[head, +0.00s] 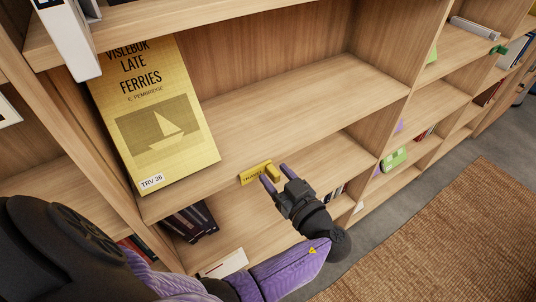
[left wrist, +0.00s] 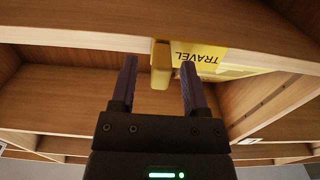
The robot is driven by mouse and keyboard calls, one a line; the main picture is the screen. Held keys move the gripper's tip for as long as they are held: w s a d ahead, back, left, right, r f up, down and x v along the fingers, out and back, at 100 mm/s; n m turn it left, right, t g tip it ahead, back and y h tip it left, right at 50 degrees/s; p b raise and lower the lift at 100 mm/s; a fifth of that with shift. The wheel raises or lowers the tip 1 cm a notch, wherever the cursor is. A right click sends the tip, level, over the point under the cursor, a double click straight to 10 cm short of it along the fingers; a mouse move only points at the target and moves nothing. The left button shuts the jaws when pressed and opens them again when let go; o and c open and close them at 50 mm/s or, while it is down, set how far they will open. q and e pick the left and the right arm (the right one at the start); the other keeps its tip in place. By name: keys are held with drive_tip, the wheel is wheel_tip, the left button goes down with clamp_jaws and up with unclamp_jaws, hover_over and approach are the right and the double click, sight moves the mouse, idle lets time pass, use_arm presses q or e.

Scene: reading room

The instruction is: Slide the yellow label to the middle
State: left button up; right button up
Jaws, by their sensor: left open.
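The yellow label (head: 254,174) sits on the front edge of a wooden shelf (head: 300,115), left of the shelf's middle in the head view. It has a raised tab at its right end. In the left wrist view the label (left wrist: 200,56) reads "TRAVEL" upside down, with its yellow tab (left wrist: 161,66) between my fingers. My left gripper (head: 275,177) is open at the tab, one finger on each side. I cannot tell whether either finger touches it. My right gripper is not in view.
A yellow book, "Vislebor Late Ferries" (head: 156,125), stands at the left of the same shelf. Dark books (head: 190,222) are on the shelf below. The shelf surface right of the book is bare. A brown rug (head: 450,240) lies on the floor at right.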

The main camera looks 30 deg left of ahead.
use_arm(q)
drive_tip(key=shift+a, duration=0.1)
clamp_jaws()
idle(0.3)
idle(1.2)
